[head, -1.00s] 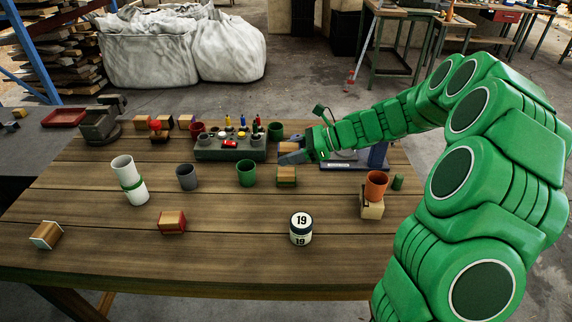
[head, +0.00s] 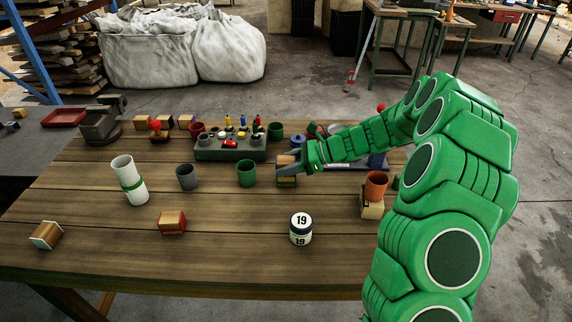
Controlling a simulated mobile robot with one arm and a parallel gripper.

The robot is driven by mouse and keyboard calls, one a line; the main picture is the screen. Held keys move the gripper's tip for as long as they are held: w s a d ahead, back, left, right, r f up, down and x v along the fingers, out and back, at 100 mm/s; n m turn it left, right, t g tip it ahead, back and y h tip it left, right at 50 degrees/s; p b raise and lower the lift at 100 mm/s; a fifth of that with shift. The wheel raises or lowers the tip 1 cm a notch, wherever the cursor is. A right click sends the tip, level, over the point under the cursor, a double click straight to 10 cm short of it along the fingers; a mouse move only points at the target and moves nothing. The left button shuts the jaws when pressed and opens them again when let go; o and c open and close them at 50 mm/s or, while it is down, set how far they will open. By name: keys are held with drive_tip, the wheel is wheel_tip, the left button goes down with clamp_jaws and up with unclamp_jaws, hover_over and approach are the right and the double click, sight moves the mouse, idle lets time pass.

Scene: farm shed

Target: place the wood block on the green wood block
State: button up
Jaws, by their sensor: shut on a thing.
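My gripper (head: 290,169) is shut on a plain wood block (head: 285,160) near the middle of the table. The held block is directly over the green wood block (head: 286,182), and the two look stacked in the head view. I cannot tell whether they touch or a small gap remains. My gripper's fingers partly cover both blocks.
A green cup (head: 246,173) stands close left of the blocks, with a grey cup (head: 187,177) farther left. A grey-green control box (head: 230,150) is behind. A jar marked 19 (head: 301,229) stands in front. An orange cup (head: 376,185) sits on a block at the right.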

drive_tip(key=shift+f, duration=0.1)
drive_tip(key=o, duration=1.1)
drive_tip(key=shift+c, duration=0.2)
drive_tip(key=shift+d, duration=0.1)
drive_tip(key=v, duration=1.2)
